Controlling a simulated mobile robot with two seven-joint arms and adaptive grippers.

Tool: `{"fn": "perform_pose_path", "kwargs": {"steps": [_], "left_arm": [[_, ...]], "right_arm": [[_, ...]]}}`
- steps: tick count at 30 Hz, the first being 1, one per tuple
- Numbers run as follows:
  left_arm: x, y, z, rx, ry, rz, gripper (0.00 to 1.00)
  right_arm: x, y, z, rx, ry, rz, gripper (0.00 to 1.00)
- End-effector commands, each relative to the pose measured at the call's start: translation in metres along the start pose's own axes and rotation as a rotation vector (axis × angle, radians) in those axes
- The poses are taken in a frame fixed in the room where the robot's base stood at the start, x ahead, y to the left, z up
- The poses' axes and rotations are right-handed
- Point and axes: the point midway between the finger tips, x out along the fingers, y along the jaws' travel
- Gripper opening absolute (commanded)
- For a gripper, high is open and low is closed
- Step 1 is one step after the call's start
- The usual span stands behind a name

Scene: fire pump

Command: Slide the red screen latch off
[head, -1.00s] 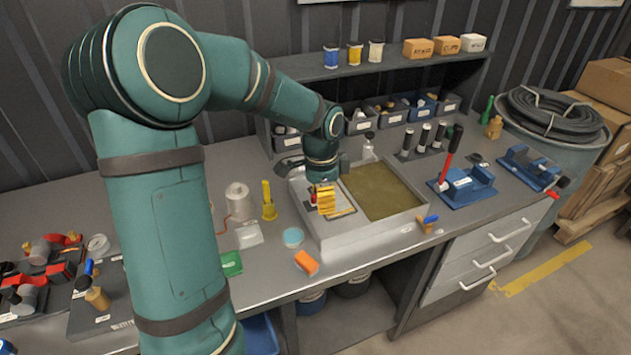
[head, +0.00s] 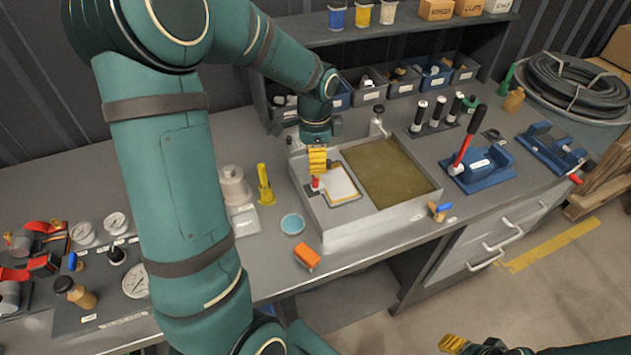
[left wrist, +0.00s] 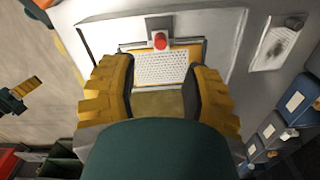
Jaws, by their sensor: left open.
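The red latch (head: 315,183) sits at the edge of a pale screen panel (head: 338,188) in the left part of the grey basin (head: 365,222). In the left wrist view the red latch (left wrist: 160,41) is on a dark bracket at the edge of the perforated white screen (left wrist: 160,68). My left gripper (head: 318,160) is above the basin, its yellow fingers pointing down near the latch. In the left wrist view the left gripper (left wrist: 162,75) is open and empty, with the latch beyond its fingertips. My right gripper (head: 453,343) shows only partly at the bottom right.
Olive liquid or mesh (head: 390,170) fills the basin's right part. An orange block (head: 307,257), blue round dish (head: 292,224) and yellow post (head: 264,185) stand left of the basin. A blue device with a red lever (head: 480,168) is to the right. Bins (head: 390,82) line the back.

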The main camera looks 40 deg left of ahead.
Motion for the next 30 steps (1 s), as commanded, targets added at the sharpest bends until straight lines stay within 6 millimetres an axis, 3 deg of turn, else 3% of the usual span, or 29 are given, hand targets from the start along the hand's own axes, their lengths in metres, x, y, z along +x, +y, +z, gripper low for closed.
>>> {"fn": "perform_pose_path", "kwargs": {"steps": [6, 12, 18, 27, 30], "left_arm": [[0.046, 0.001, 0.000, 0.002, -0.002, 0.003, 0.47], [0.073, 0.001, 0.000, 0.001, -0.001, 0.003, 0.47], [0.084, 0.000, 0.000, 0.001, -0.001, 0.001, 0.47], [0.085, 0.000, 0.000, 0.001, 0.000, 0.000, 0.47], [0.085, 0.000, 0.000, 0.001, 0.000, 0.000, 0.12]], "right_arm": [[0.008, 0.003, 0.004, -0.003, -0.007, -0.001, 0.47], [0.011, 0.004, 0.006, -0.004, -0.012, -0.002, 0.47], [0.013, 0.004, 0.007, -0.005, -0.013, -0.002, 0.47], [0.013, 0.004, 0.006, -0.004, -0.013, -0.002, 0.47], [0.013, 0.004, 0.006, -0.004, -0.013, -0.002, 0.47]]}}
